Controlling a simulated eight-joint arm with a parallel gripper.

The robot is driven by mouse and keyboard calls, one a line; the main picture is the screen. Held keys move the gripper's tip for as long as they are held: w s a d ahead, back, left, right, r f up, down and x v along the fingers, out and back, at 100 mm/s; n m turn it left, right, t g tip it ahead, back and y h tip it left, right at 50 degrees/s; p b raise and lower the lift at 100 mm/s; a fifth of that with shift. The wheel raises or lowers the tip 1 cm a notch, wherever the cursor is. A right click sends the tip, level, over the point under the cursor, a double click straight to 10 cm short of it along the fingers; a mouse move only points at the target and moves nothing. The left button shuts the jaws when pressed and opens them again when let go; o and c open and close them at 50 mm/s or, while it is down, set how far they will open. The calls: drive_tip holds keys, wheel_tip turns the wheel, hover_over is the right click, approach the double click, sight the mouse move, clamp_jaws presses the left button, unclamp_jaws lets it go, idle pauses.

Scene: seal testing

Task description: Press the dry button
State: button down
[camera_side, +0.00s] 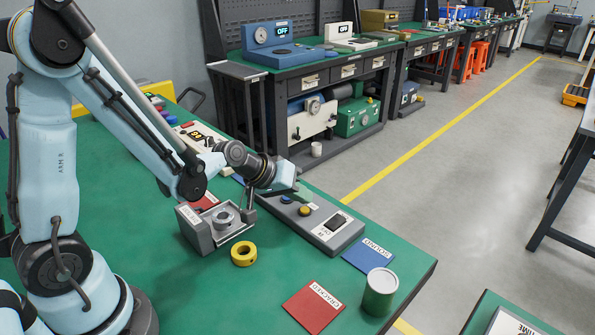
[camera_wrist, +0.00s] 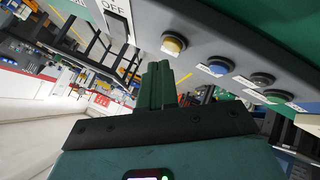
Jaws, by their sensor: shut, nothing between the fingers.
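A grey control panel (camera_side: 322,232) lies on the green table, with a small dark display beside a yellow button (camera_side: 305,210) and a blue button (camera_side: 286,199). I cannot read which button is the dry one. My gripper (camera_wrist: 158,68) is shut and empty, its fingers beside the panel, with no contact visible. My wrist hides the panel's far end in the side view.
A grey fixture (camera_side: 200,237) with a round metal seat stands left of the panel. A yellow ring (camera_side: 243,253) lies in front of it. A red CRACKED mat (camera_side: 313,306), a blue SOUND mat (camera_side: 368,255) and a green can (camera_side: 380,292) are near the table's right end.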

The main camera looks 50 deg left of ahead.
sight(300, 210)
drive_tip(key=shift+f, duration=0.2)
drive_tip(key=shift+f, duration=0.25)
drive_tip(key=shift+f, duration=0.35)
idle(0.8)
idle(0.3)
drive_tip(key=shift+r, duration=0.8)
drive_tip(key=shift+r, duration=2.5)
